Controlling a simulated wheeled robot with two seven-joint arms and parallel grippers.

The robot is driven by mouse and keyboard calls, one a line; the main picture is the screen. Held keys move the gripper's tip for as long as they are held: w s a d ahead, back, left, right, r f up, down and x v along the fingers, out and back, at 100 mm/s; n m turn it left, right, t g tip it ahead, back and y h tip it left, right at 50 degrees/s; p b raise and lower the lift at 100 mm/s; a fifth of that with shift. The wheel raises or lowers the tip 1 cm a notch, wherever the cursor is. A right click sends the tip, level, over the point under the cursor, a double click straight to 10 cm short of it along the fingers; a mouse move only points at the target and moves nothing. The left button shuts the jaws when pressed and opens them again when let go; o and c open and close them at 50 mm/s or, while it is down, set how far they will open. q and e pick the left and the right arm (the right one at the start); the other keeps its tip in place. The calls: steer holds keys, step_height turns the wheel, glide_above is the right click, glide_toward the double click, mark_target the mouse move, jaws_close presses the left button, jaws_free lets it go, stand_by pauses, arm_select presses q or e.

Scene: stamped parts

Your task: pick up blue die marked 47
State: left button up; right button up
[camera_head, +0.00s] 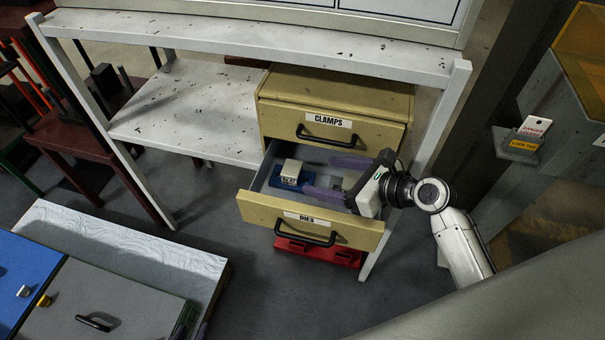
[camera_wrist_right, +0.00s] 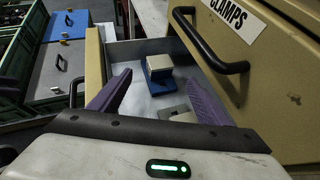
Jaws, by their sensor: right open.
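The blue die (camera_head: 283,183) has a cream block on top with a label that appears to read No 47. It lies in the open drawer marked DIES (camera_head: 262,207). In the right wrist view the blue die (camera_wrist_right: 167,83) sits ahead, between the lines of the two purple fingers. My right gripper (camera_head: 319,176) is open and empty over the drawer, just right of the die, with its fingers pointing toward it. The die appears apart from both fingers. My left gripper is not clearly in view.
A grey part (camera_wrist_right: 180,113) lies in the drawer nearer my right gripper. The closed CLAMPS drawer (camera_head: 335,122) hangs directly above, its black handle (camera_wrist_right: 205,45) close by. A red part (camera_head: 320,252) is below. The white table frame (camera_head: 440,110) stands at the right.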

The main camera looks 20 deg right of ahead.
mark_target(293, 169)
steer(key=x, duration=0.3)
steer(key=shift+w+a+f, duration=0.15)
steer(key=shift+w+f, duration=0.05)
steer(key=shift+w, duration=0.05)
steer(key=shift+r+b+x, duration=0.15)
steer(key=shift+b+x, duration=0.15)
steer(key=shift+x, duration=1.05)
steer(key=shift+r+b+x, duration=0.1)
steer(key=shift+b+x, duration=0.15)
steer(key=shift+x, duration=1.1)
steer(key=shift+w+a, duration=0.1)
steer(key=shift+c, duration=0.4)
jaws_close()
steer(key=shift+w+r, duration=0.1)
steer(key=shift+r, duration=0.2)
